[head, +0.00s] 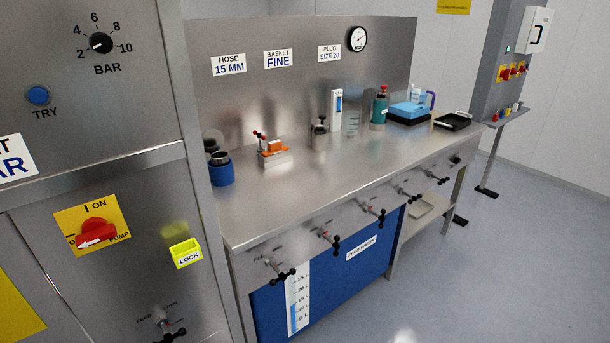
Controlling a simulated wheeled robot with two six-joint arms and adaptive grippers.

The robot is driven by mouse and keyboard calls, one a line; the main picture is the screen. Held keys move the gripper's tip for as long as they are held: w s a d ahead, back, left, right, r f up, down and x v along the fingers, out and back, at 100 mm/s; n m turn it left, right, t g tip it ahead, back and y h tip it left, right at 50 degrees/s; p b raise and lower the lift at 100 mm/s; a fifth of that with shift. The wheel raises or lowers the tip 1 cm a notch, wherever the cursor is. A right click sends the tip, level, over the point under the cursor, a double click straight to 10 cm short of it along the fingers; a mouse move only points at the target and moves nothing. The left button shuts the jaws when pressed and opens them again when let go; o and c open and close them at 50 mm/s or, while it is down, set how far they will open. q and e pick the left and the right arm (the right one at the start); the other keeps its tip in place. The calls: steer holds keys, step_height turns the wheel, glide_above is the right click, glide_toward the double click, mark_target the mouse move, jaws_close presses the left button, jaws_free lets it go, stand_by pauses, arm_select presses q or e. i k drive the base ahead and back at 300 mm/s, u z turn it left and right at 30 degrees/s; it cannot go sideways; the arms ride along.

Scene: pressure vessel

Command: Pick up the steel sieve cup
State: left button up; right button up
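A blue cylindrical holder (222,174) stands at the left end of the steel bench, with a dark-rimmed steel cup (219,157) in its top. This may be the sieve cup, but its mesh is too small to make out. A small steel pot with a black knob on top (320,136) stands farther along near the back panel. A clear glass beaker (353,124) is to its right. Neither of my grippers is in view.
The steel bench (320,185) is clear along its front half. An orange clamp-like device (272,148), a green bottle (379,108), a blue box (409,109) and a black tray (453,121) stand on it. Black-handled valves (328,238) stick out in front. A grey cabinet (110,190) closes the left.

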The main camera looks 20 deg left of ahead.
mark_target(220, 162)
steer(key=z, duration=0.9)
steer(key=i, duration=1.25)
steer(key=u, duration=1.15)
steer(key=i, duration=0.7)
steer(key=u, duration=0.85)
